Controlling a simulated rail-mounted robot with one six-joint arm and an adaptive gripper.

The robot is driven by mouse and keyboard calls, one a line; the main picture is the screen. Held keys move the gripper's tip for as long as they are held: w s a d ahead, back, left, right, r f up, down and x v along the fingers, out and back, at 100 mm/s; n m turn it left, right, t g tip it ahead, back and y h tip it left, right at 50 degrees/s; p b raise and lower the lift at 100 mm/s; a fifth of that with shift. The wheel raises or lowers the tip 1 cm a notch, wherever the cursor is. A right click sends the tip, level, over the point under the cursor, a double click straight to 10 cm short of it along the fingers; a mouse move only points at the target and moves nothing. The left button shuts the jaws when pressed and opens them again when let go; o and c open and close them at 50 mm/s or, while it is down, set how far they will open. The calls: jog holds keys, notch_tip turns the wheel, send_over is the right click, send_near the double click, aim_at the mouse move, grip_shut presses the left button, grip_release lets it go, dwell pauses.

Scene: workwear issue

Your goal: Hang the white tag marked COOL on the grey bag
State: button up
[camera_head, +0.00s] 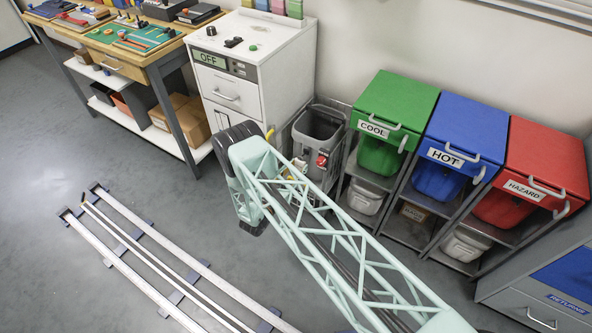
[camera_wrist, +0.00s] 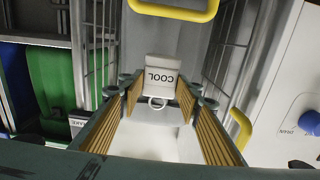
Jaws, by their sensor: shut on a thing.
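The white tag marked COOL (camera_wrist: 161,77) is between the fingers of my gripper (camera_wrist: 160,98) in the wrist view. My gripper is shut on it. Its lettering appears upside down, and a small white ring shows below it. A grey, open-topped container that looks like the grey bag (camera_head: 319,124) stands between the white cabinet and the green-lidded bin in the head view. My gripper is close to it, largely hidden there behind my arm. In the wrist view a yellow bar (camera_wrist: 174,13) crosses just beyond the tag; I cannot tell whether tag and bar touch.
Green COOL (camera_head: 396,103), blue HOT (camera_head: 463,130) and red HAZARD (camera_head: 543,160) bins stand in a row at right. A white cabinet (camera_head: 249,62) reading OFF is close on the left. Metal wire racks (camera_wrist: 95,45) flank my gripper. The floor at left is open around the rails.

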aim_at(299, 166)
jog(key=shift+x, duration=1.05)
jog(key=shift+w+d+f, duration=0.2)
jog(key=shift+w+f, duration=0.05)
jog(key=shift+w, duration=0.2)
jog(key=shift+w+d+f, duration=0.1)
jog(key=shift+w, duration=0.05)
jog(key=o, duration=0.8)
